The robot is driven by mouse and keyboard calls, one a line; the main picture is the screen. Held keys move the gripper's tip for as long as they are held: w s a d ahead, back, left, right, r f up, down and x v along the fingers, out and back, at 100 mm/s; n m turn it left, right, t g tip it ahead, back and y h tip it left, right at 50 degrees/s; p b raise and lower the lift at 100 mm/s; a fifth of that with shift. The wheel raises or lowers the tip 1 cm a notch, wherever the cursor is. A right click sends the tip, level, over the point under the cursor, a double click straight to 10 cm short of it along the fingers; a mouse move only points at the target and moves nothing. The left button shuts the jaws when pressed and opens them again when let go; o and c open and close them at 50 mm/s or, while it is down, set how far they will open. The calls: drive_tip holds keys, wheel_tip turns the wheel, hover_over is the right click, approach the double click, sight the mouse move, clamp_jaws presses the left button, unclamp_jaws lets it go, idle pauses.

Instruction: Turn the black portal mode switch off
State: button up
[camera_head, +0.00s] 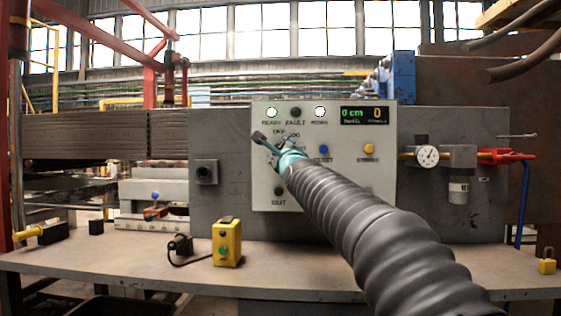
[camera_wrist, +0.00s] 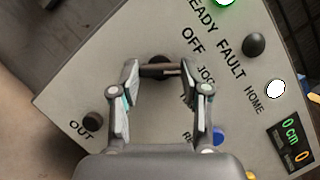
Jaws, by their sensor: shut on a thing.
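In the head view my gripper (camera_head: 268,142) reaches the left part of the panel (camera_head: 262,185) and hides the switch.
Near the gripper are the black OUT button (camera_wrist: 91,121), a blue button (camera_wrist: 218,136) and the black FAULT lamp (camera_wrist: 254,45). The READY (camera_head: 271,112) and HOME (camera_head: 320,112) lamps are lit white-green and white. A yellow control box (camera_head: 227,243) stands on the bench below.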

drive_tip(key=n+g, duration=0.1)
drive_tip(key=n, duration=0.3)
drive_tip(key=n+g+p, duration=0.1)
drive_tip(key=n, duration=0.1)
drive_tip(key=shift+d+r+g, duration=0.1)
drive_tip(key=shift+r+g, duration=0.2)
drive_tip(key=shift+n+y+p, duration=0.3)
drive_tip(key=shift+n+p, duration=0.25)
drive_tip(key=shift+n, duration=0.25)
drive_tip(key=shift+f+g, duration=0.15)
drive_tip(key=shift+g, duration=0.15)
drive_tip(key=o, duration=1.1)
drive_tip(key=shift+o, duration=0.2)
